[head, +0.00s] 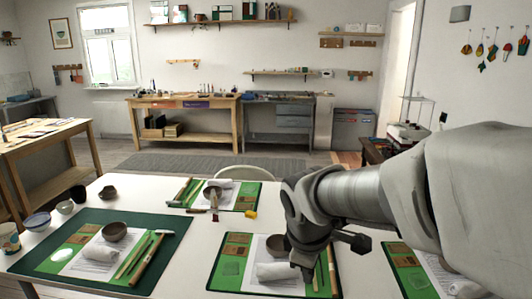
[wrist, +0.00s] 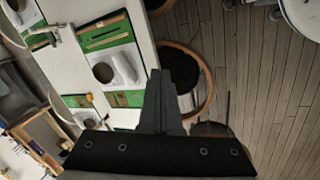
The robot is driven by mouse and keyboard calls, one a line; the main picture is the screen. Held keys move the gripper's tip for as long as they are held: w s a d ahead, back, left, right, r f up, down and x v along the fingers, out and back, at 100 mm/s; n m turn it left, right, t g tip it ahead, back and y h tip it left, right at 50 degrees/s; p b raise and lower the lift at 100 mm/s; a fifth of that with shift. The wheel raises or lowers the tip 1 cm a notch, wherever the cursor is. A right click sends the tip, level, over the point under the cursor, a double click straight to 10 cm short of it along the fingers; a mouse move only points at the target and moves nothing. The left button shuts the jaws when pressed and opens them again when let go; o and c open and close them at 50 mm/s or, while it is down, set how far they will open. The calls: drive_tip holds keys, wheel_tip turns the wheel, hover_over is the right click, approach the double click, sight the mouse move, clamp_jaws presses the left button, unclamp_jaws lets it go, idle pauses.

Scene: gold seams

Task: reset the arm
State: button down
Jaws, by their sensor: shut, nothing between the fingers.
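My arm reaches in from the right of the head view, and its dark end hangs over the white table (head: 185,225). In the wrist view, my gripper (wrist: 161,72) points up the picture with its two fingers together and nothing between them. A green mat (head: 215,270) lies below the arm's end in the head view, with a dark bowl (head: 271,248) and a rolled white cloth (head: 278,271) on it. The arm hides part of this mat and bowl. The fingertips are hard to make out in the head view.
Another green mat (head: 60,222) at the left holds a brown bowl (head: 114,231) and tools. A third mat (head: 246,190) lies at the far edge, near a brush (head: 214,203) and a yellow block (head: 251,214). Several cups and bowls stand at the left. Round-seated stools (wrist: 207,85) stand beside the table.

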drive_tip(key=s+d+r+m+t+p, duration=0.1)
drive_tip(key=s+d+r+m, duration=0.2)
drive_tip(key=s+m, duration=0.3)
drive_tip(key=s+d+r+m+t+y+p, duration=0.1)
drive_tip(key=s+d+r+m+p, duration=0.1)
drive_tip(key=s+r+m, duration=0.4)
drive_tip(key=shift+s+d+m, duration=0.4)
drive_tip(key=shift+s, duration=0.55)
drive_tip(key=shift+a+r, duration=0.1)
drive_tip(key=shift+a, duration=0.1)
